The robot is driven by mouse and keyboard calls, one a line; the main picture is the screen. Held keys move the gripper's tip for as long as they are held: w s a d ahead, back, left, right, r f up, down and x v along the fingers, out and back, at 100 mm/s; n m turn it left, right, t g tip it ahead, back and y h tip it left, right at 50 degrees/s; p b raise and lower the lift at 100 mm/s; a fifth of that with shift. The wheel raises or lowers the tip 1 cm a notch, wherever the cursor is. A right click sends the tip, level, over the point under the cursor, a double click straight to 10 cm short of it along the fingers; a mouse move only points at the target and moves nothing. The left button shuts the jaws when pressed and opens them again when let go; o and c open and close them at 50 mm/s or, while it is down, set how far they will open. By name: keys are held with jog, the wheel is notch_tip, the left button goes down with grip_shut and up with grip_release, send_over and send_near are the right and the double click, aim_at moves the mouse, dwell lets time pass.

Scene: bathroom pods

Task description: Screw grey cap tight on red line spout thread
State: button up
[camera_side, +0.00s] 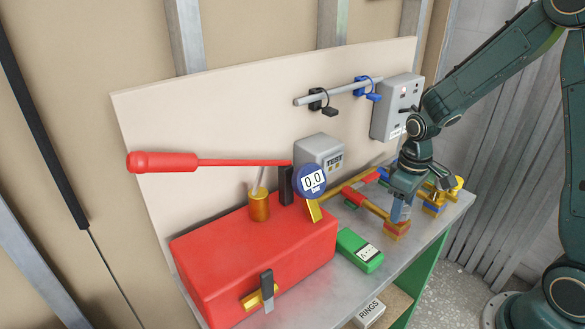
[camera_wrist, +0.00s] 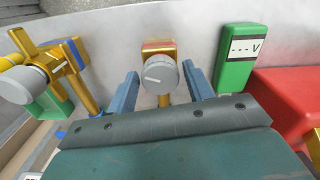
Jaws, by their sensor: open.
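The grey cap (camera_wrist: 160,77), round with a white line across its face, sits at the end of the brass red line spout (camera_wrist: 163,45), which carries a red band. I cannot tell how far down the thread it sits. My gripper (camera_wrist: 160,70) is open, with one blue finger on each side of the cap and a gap on both sides. In the side view my gripper (camera_side: 401,210) points down over the brass spout block (camera_side: 397,230), at the end of a brass pipe with a red sleeve (camera_side: 353,195). The cap is not clear there.
A second brass fitting with a grey knob (camera_wrist: 45,82) is at left in the wrist view. A green voltage meter (camera_side: 359,250) lies beside the spout. A box marked RINGS (camera_side: 369,313) is below.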

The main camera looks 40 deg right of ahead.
jog(key=shift+n, duration=1.3)
jog(key=shift+n, duration=1.7)
jog(key=shift+n, duration=1.1)
jog(key=shift+d+n, duration=0.1)
jog(key=shift+n, duration=0.6)
